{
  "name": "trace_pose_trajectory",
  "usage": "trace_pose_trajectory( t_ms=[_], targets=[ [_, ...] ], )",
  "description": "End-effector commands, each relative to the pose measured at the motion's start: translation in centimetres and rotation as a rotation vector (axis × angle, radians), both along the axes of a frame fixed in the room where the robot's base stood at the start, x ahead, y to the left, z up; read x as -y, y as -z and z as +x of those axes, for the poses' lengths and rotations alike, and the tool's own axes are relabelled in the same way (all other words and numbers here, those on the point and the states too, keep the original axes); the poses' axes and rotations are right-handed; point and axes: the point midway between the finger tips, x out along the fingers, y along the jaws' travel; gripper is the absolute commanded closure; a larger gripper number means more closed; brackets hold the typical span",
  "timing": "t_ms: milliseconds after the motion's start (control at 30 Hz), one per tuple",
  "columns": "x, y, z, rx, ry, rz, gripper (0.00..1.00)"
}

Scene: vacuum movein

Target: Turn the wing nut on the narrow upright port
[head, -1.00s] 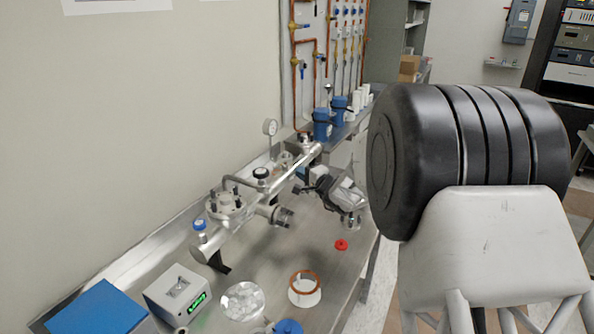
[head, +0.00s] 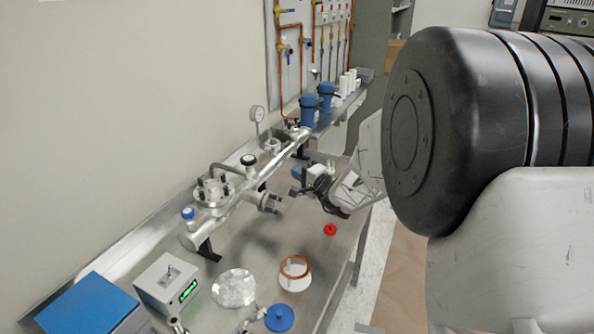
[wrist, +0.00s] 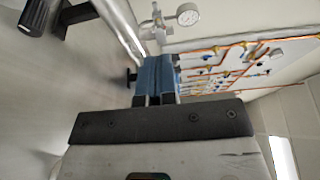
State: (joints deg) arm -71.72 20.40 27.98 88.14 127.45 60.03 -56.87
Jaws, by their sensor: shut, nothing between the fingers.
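The silver vacuum manifold (head: 228,210) runs along the wall side of the bench with several ports. My gripper (head: 297,173) is right of the pipe, above the bench. Its blue fingers (wrist: 157,70) are shut and empty. A small dark knob-like part, perhaps the wing nut (wrist: 130,77), shows just left of the fingers; I cannot tell whether they touch. It also seems to show in the head view (head: 294,190).
A side port (head: 266,203) sticks out toward my gripper. A flanged port (head: 213,190) and black-knobbed valve (head: 248,160) stand on the pipe.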

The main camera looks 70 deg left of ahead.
Motion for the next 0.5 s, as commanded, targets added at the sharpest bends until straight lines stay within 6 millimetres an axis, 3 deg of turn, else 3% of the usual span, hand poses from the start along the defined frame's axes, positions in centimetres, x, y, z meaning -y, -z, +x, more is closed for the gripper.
trace_pose_trajectory(
  t_ms=[233,367,500],
  targets=[
    [0.01,0.01,0.0,0.0,0.0,0.0,1.0],
    [-0.04,0.0,0.0,0.005,-0.001,0.003,0.82],
    [-0.43,-0.03,0.11,0.048,-0.011,0.026,0.8]
  ],
)
